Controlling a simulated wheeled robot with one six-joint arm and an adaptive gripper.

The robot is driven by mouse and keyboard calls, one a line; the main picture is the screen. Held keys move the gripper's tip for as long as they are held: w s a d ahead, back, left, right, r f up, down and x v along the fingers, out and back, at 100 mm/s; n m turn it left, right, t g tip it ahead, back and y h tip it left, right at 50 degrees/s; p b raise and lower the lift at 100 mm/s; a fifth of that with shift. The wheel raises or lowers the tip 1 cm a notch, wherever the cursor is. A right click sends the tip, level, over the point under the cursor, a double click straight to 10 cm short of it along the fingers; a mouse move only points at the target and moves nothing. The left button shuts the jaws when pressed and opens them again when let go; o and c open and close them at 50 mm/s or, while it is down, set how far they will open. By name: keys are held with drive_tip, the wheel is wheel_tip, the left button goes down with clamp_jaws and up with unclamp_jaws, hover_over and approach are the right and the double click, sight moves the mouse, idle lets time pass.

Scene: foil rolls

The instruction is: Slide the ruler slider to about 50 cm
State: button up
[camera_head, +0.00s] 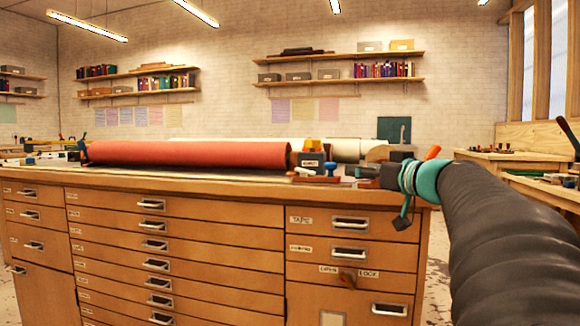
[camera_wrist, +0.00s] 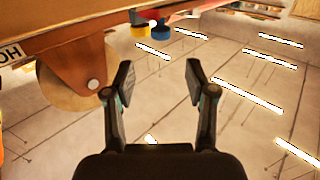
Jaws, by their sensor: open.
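I cannot clearly make out a ruler or its slider in either view. A small blue-and-red piece (camera_head: 328,167) sits near the bench top's front edge in the head view, left of my gripper; I cannot tell whether it is the slider. My gripper (camera_head: 366,172) is at the right end of the bench top, pointing left; its fingers are small and dark there. In the wrist view, my gripper (camera_wrist: 160,82) is open, with nothing between its two dark fingers.
A long red roll (camera_head: 190,153) lies along the wooden drawer cabinet (camera_head: 180,240), with a white roll (camera_head: 340,147) behind. A dark box with an orange top (camera_head: 312,160) stands at the red roll's right end. A wooden bracket with a disc (camera_wrist: 75,85) fills the wrist view's upper left.

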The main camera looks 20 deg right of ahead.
sight(334, 165)
drive_tip(key=w, duration=0.4)
drive_tip(key=w+a+p, duration=0.1)
drive_tip(key=w, duration=0.3)
drive_tip(key=w+a+p, duration=0.1)
drive_tip(key=w, duration=0.2)
drive_tip(key=shift+w+a, duration=0.2)
drive_tip(key=shift+w, duration=0.2)
clamp_jaws()
